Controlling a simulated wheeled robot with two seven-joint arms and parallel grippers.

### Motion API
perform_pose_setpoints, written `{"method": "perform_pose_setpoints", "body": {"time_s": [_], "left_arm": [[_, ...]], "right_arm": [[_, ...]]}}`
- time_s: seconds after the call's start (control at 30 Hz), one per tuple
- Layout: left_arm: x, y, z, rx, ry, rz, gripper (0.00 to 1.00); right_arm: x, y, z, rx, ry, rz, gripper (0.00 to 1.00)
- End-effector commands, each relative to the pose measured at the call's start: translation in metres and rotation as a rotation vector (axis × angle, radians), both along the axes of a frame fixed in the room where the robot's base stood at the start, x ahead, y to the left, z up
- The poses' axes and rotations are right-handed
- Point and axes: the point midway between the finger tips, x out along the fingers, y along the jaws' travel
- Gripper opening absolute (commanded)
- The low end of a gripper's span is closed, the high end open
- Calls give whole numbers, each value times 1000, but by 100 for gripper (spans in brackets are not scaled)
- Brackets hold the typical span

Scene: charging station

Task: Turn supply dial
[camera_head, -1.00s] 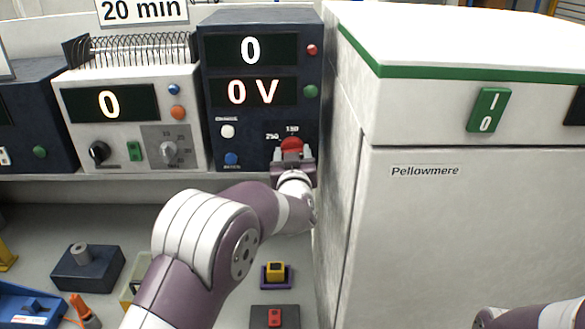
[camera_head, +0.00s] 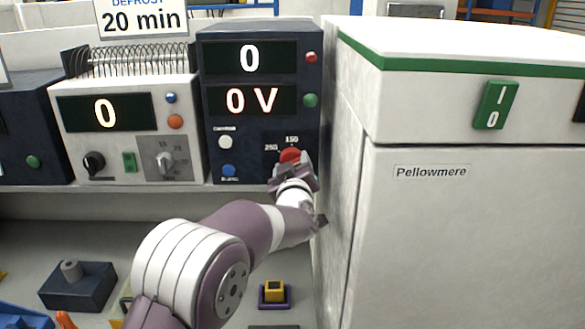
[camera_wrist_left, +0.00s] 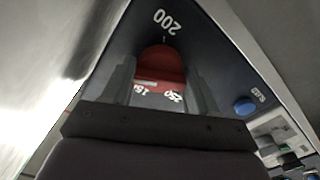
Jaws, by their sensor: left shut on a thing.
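The supply dial (camera_head: 290,155) is a red knob at the lower right of the dark blue supply unit (camera_head: 261,121). Labels 150 and 250 show beside it. My left gripper (camera_head: 291,167) is at the dial, rolled to a tilt. In the left wrist view, the gripper (camera_wrist_left: 160,88) has one finger on each side of the red dial (camera_wrist_left: 158,62) and is shut on it. A 200 label shows past the dial there. The supply displays read 0 and 0 V. The lower part of the dial is hidden by the gripper. My right gripper is out of view.
A white cabinet (camera_head: 420,230) marked Pellowmere stands close to the right of my left arm. A grey unit (camera_head: 130,130) with a display and knobs stands left of the supply. A yellow and purple block (camera_head: 274,292) lies on the surface below.

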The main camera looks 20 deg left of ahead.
Motion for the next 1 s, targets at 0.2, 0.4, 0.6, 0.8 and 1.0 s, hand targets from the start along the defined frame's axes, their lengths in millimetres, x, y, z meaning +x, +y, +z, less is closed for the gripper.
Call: {"method": "perform_pose_setpoints", "body": {"time_s": [0.2,0.4,0.6,0.8,1.0], "left_arm": [[0,0,-4,1,8,-1,62],[0,0,-2,2,6,-1,84],[-2,-1,-2,1,3,-1,84],[-35,-11,-3,2,2,-4,84],[-86,-26,-3,0,3,-4,84]], "right_arm": [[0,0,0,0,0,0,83],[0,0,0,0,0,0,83],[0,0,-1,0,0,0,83],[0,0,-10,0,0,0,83],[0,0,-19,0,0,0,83]]}}
